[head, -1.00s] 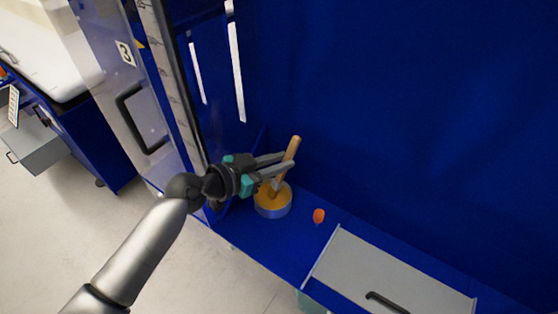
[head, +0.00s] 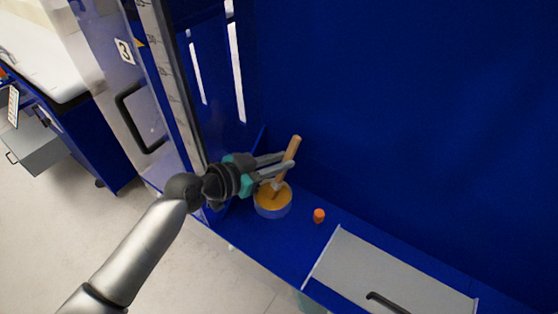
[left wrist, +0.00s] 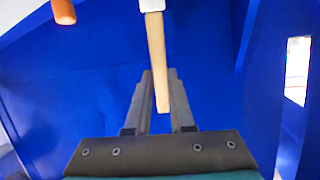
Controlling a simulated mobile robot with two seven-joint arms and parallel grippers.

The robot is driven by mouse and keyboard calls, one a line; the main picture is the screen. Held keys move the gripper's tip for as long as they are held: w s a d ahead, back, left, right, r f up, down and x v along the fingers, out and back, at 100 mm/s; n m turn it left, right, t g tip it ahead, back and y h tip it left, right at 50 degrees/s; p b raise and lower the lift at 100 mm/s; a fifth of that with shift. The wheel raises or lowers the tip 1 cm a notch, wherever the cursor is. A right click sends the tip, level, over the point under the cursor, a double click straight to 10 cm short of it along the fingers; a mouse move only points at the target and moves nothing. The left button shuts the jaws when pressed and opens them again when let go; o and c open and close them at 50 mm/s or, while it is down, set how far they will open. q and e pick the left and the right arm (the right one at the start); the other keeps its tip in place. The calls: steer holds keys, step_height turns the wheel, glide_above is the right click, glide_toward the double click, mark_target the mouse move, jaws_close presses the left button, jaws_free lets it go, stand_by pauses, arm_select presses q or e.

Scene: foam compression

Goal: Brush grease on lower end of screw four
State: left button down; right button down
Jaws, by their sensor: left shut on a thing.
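A brush with a light wooden handle (head: 292,148) stands tilted in a round tin of yellow-brown grease (head: 273,208) on the blue surface. My left gripper (head: 288,161) is shut on the brush handle above the tin. In the left wrist view the handle (left wrist: 157,60) runs between the two fingers, with a white part at the top edge. The brush's lower end is hidden in or behind the tin's contents. No screw can be made out in these frames. My right gripper is not in view.
A small orange piece (head: 319,216) lies right of the tin. A grey panel with a black handle (head: 345,265) lies further right. A tall blue frame with a clear door marked 3 (head: 124,51) stands left. A blue wall rises behind.

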mark_target(279, 178)
arm_select(q)
steer(key=shift+s+f, duration=0.1)
steer(key=shift+f, duration=0.1)
stand_by(0.4)
step_height(279, 178, up, 7)
steer(key=p, duration=0.5)
steer(key=shift+p, duration=0.35)
steer(key=shift+r, duration=0.1)
stand_by(0.4)
